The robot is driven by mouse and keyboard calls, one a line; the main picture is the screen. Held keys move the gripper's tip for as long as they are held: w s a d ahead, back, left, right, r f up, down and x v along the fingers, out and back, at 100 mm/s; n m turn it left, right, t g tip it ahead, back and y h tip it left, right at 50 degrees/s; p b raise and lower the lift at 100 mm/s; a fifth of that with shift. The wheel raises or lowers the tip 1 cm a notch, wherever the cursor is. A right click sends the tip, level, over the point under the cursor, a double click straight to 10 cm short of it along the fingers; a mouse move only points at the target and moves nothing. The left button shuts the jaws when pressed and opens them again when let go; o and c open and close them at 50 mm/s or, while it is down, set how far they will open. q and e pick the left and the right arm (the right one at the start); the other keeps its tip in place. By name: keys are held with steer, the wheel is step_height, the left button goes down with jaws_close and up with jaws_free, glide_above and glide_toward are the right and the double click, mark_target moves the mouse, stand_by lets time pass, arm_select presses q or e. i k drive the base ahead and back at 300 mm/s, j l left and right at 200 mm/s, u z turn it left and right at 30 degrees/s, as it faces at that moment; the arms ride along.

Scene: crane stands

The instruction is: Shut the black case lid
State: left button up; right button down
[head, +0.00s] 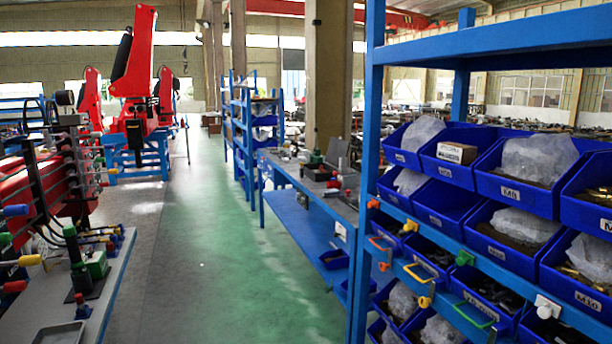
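I cannot make out a black case or its lid in the head view. A grey upright panel (337,153) stands on the blue workbench (306,185) among small tools, but it is too small to tell what it is. Neither of my grippers is in view.
A blue rack (490,42) with several blue bins (520,190) fills the right side. A grey table (115,275) at left holds a green-and-black fixture (88,265) and a metal tray (60,333). Red cranes (132,60) stand behind. The green floor aisle (215,255) between is clear.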

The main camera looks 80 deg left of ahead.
mark_target(338, 148)
steer(key=u, duration=2.45)
